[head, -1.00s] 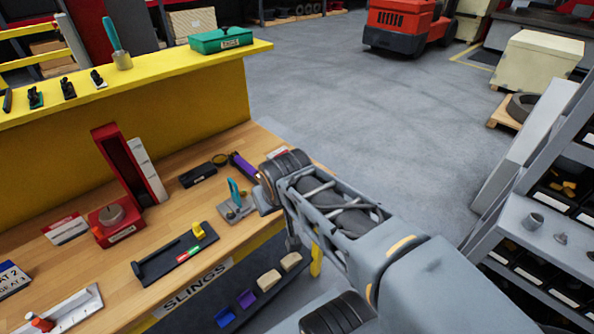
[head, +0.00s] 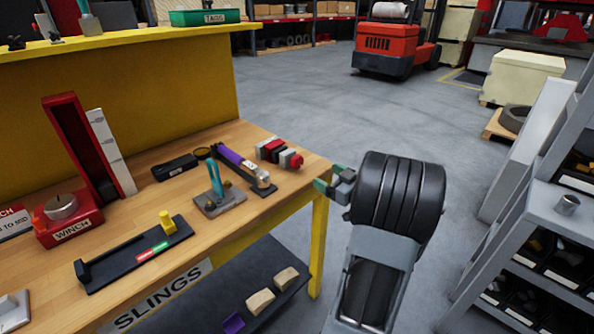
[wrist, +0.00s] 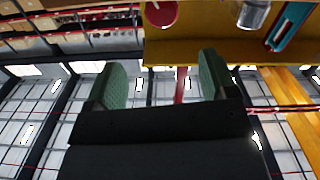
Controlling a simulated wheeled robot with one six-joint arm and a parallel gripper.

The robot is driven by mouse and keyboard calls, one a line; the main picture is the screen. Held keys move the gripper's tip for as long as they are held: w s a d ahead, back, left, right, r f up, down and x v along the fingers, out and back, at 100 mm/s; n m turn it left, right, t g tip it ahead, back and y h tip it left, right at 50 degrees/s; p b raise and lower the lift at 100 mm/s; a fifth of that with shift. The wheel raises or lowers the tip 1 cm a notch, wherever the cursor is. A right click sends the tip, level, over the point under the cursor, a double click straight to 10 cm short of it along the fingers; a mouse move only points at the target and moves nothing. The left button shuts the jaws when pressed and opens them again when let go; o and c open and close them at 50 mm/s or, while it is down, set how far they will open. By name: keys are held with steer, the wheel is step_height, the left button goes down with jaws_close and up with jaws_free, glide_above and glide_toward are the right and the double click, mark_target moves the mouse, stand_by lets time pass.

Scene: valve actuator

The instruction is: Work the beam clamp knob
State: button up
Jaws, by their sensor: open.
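A red, black and grey device with a round red knob (head: 296,161) at its end sits at the bench's right corner. It looks like the beam clamp, but no label on it is readable. My gripper (head: 328,180) is just off that corner, right of and apart from the knob. In the wrist view its two green-padded fingers (wrist: 163,80) are spread with nothing held between them. A round red end (wrist: 160,12) shows at the top edge there, beyond the fingers; it is probably the same knob.
Left of the knob stand a purple device (head: 237,163), a teal-handled clamp (head: 215,182), a black slide with a yellow knob (head: 167,222) and a red winch (head: 68,220). A grey shelf rack (head: 545,205) stands at right.

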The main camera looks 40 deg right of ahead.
mark_target(299, 162)
steer(key=w, duration=0.4)
steer(key=w+a, duration=0.1)
steer(key=w, duration=0.3)
steer(key=w+a, duration=0.1)
steer(key=w, duration=0.4)
steer(key=shift+a+f, duration=0.2)
steer(key=c, duration=0.9)
steer(key=shift+r+p, duration=0.15)
steer(key=shift+p, duration=0.25)
steer(key=o, duration=0.9)
